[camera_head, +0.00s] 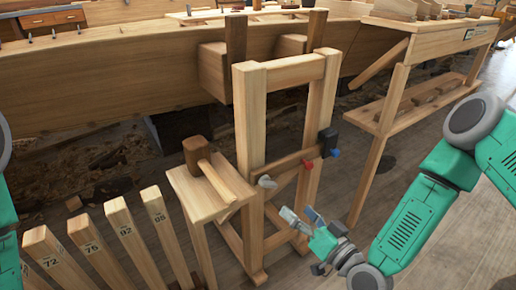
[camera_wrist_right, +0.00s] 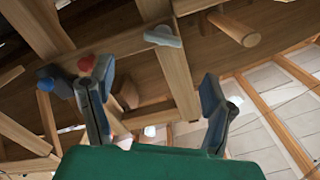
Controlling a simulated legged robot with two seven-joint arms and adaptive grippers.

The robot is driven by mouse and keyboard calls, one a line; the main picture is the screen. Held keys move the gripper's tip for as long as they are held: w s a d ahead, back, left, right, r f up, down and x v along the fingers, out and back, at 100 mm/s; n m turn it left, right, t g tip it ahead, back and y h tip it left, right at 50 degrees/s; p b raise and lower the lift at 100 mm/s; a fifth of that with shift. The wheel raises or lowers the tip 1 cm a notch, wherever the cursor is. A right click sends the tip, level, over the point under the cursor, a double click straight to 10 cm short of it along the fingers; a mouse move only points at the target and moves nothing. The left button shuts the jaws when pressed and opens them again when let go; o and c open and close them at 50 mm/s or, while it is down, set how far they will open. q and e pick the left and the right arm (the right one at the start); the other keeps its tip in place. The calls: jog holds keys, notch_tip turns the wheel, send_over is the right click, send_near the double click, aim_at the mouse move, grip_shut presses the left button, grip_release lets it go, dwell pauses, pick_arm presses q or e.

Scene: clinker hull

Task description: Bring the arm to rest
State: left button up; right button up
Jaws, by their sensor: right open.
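My right arm (camera_head: 413,218) comes in from the right in the head view. Its gripper (camera_head: 300,215) is low in front of the wooden frame stand, fingers apart and nothing between them. In the right wrist view the gripper (camera_wrist_right: 155,100) shows two spread fingers with an empty gap. My left arm shows only as green parts (camera_head: 8,235) at the left edge of the head view; its gripper is out of frame.
A wooden frame stand (camera_head: 249,125) holds a red knob (camera_head: 307,165), a blue knob (camera_head: 334,153) and a grey knob (camera_head: 266,182). A mallet (camera_head: 208,167) lies on its side shelf (camera_head: 193,198). Numbered boards (camera_head: 126,234) stand left. A workbench (camera_head: 430,42) stands right. Floor (camera_head: 450,240) is clear.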

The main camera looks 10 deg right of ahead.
jog(key=s+a+f+n+g+h, duration=0.1)
jog(key=s+a+f+n+g, duration=0.2)
jog(key=s+f+g, duration=0.85)
jog(key=s+d+f+g+h, duration=0.25)
jog(key=s+d+f, duration=0.2)
jog(key=s, duration=0.45)
jog(key=s+d+r+g+h, duration=0.1)
jog(key=s+d+g+h, duration=0.15)
jog(key=s+d, duration=0.35)
notch_tip(320, 180, up, 12)
jog(key=p, duration=1.2)
jog(key=shift+w+a+r, duration=0.15)
jog(key=shift+a, duration=0.05)
jog(key=shift+w, duration=0.1)
